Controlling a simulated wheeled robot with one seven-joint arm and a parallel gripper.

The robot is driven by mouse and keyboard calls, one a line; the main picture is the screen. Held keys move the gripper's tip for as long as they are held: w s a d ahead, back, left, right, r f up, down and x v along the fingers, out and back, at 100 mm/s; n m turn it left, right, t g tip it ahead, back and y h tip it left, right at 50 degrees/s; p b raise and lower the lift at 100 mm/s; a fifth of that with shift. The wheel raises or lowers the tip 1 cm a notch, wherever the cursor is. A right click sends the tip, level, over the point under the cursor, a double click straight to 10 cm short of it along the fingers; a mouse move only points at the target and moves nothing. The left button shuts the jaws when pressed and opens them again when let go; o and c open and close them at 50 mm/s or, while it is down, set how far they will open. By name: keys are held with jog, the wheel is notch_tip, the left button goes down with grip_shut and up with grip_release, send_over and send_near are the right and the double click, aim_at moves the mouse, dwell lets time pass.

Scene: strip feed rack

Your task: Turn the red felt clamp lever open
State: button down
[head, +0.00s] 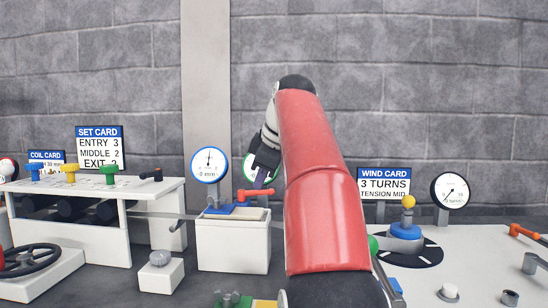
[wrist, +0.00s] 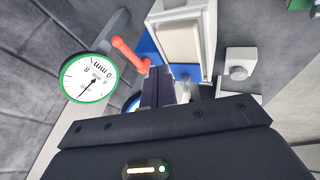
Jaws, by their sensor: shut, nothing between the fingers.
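The red clamp lever (head: 256,195) sits on a blue base (head: 220,210) at the top of a white box (head: 233,247) left of my arm. In the wrist view the red lever (wrist: 128,52) slants from upper left down toward my fingertips. My gripper (head: 261,181) points down just above the lever. In the wrist view my gripper (wrist: 158,74) is shut and empty, its fingertips close beside the lever's lower end. I cannot tell whether they touch it. My fingers hide part of the lever's mount.
A blue-rimmed gauge (head: 210,164) stands behind the box. A green-rimmed gauge (wrist: 90,78) is near my fingers. A white rack with coloured knobs (head: 150,215) is at the left. A wind panel with an orange lever (head: 524,231) is at the right.

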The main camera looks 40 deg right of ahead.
jog(key=v, duration=0.6)
jog(key=shift+r, duration=0.2)
jog(key=shift+s+a, duration=0.1)
jog(key=shift+s, duration=0.05)
